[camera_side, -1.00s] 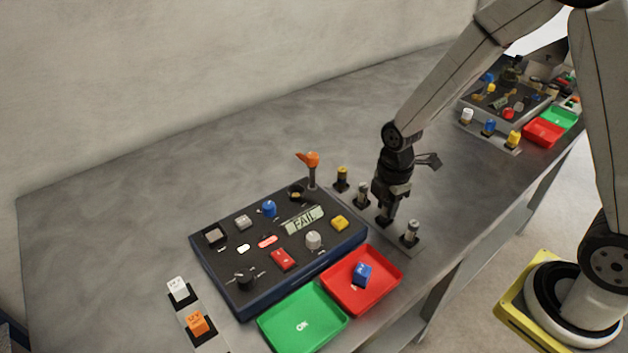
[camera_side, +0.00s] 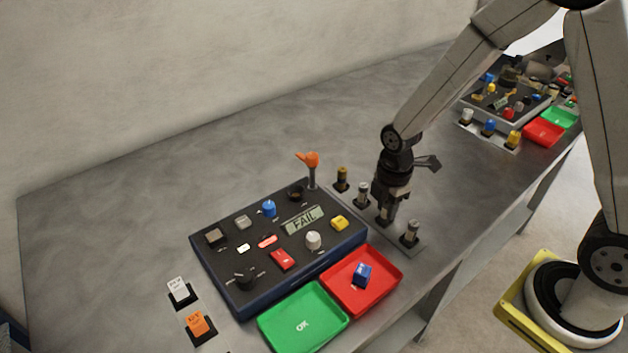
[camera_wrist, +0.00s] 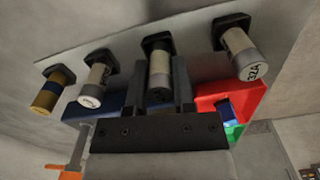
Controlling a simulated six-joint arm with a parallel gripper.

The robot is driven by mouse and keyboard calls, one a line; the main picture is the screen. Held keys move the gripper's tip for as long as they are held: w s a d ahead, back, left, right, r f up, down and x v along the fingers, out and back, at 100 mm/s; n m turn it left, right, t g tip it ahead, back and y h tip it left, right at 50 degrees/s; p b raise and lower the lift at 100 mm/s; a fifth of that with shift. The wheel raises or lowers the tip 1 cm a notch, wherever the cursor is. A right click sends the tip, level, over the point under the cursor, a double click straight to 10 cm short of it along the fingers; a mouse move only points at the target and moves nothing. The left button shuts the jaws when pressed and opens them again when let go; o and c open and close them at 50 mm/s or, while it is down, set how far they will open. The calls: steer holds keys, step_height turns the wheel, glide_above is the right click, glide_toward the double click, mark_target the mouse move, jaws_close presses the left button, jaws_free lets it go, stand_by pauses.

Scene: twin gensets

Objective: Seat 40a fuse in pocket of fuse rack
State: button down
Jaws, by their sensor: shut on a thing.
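The fuse rack is a grey strip (camera_side: 417,247) with several black pockets beside the tester. My gripper (camera_side: 387,208) points straight down over it, shut on a pale cylindrical fuse (camera_wrist: 160,66). In the wrist view the held fuse is between the two fingers, its far end at a black pocket (camera_wrist: 157,42). I cannot tell whether it is fully down in it. Its label cannot be read.
A dark tester box (camera_side: 234,270) with knobs and a display reading FAIL stands left of the rack. A red tray (camera_side: 394,279) holding a blue block (camera_side: 361,273) and a green tray (camera_side: 335,333) are in front. An orange-topped lever (camera_side: 310,160) rises near the rack.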

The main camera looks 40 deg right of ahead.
steer(key=shift+f, duration=0.3)
jaws_free()
stand_by(0.5)
steer(key=shift+r, duration=0.25)
steer(key=shift+r, duration=3.3)
